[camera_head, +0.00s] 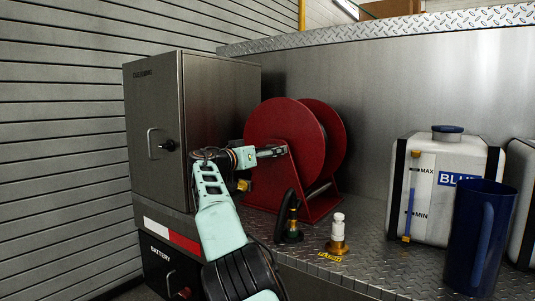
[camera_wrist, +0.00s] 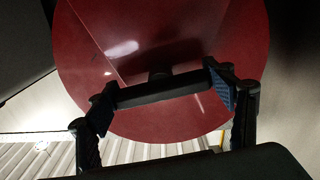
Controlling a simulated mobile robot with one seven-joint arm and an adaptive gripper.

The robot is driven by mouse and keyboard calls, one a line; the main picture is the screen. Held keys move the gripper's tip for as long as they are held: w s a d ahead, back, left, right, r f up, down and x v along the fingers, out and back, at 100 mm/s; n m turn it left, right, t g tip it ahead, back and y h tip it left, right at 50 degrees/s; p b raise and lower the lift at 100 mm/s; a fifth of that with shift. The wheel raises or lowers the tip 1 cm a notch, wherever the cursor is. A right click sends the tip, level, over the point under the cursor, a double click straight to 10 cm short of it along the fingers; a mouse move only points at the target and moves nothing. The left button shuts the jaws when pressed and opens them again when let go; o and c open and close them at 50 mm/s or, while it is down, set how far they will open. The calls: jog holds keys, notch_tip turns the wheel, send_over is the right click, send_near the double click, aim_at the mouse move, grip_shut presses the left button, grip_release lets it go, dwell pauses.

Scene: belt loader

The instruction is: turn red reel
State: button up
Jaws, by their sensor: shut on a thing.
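The red reel (camera_head: 285,135) stands on its red stand on the steel deck, beside the grey cabinet. Its round red face fills much of the wrist view (camera_wrist: 160,50). A black crank handle (camera_wrist: 160,90) lies across the reel's face in the wrist view. My gripper (camera_head: 272,151) is at the left side of the reel in the head view. In the wrist view, my gripper's fingers (camera_wrist: 165,98) are at the two ends of the handle and shut on it. The handle is hidden behind my gripper in the head view.
A grey metal cabinet (camera_head: 152,130) stands left of the reel. A black nozzle (camera_head: 289,215) and a brass fitting with a white top (camera_head: 338,232) are in front. A white tank (camera_head: 437,185) and a blue jug (camera_head: 477,240) stand at the right.

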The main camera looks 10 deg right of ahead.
dwell(0.4)
jog(key=o, duration=1.7)
jog(key=shift+a, duration=0.1)
jog(key=shift+v, duration=5.95)
jog(key=shift+r, duration=0.1)
